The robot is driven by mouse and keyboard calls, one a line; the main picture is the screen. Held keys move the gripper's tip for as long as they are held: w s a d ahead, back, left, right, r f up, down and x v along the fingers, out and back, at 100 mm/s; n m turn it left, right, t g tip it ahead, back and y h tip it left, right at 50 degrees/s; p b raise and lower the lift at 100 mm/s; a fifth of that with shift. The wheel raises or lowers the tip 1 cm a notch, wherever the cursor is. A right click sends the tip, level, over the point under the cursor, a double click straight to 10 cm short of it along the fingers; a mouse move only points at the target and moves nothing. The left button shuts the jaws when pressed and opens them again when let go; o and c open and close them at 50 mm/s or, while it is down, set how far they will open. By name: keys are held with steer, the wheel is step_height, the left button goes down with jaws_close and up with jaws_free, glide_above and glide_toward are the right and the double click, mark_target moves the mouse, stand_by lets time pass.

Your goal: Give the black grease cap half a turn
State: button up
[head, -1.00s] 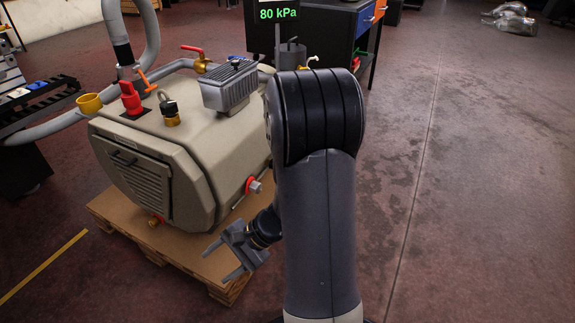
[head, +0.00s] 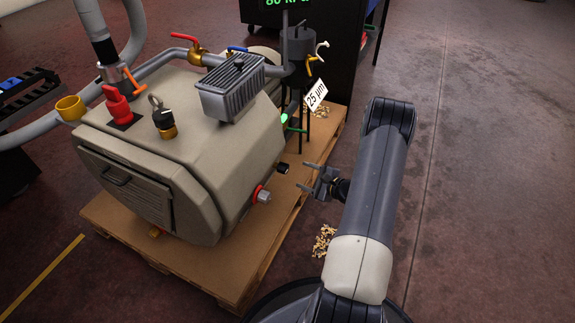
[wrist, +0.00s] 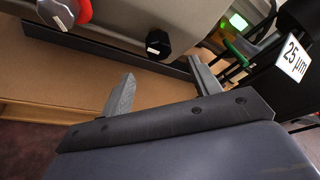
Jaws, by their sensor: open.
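A small black cap (head: 282,168) sticks out from the right side of the beige pump (head: 200,165), beside a grey plug with a red ring (head: 262,195). In the wrist view this black cap (wrist: 158,43) is faceted, with a white mark on its face. My gripper (head: 302,175) is open and empty, just right of the cap and apart from it, with its fingers pointing toward the pump. In the wrist view the cap appears beyond and between the spread fingertips of my gripper (wrist: 160,69). Another black cap on a brass base (head: 164,121) sits on top of the pump.
The pump stands on a wooden pallet (head: 235,268). A "25 µm" tag (head: 316,94) and a dark filter canister (head: 298,45) stand behind the cap. A red knob (head: 117,103) and grey finned box (head: 232,86) are on top.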

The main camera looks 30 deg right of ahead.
mark_target(287, 169)
steer(key=b+x, duration=0.2)
steer(key=x, duration=0.7)
steer(key=shift+w+a+f, duration=0.1)
steer(key=shift+w+a, duration=0.15)
steer(key=c, duration=1)
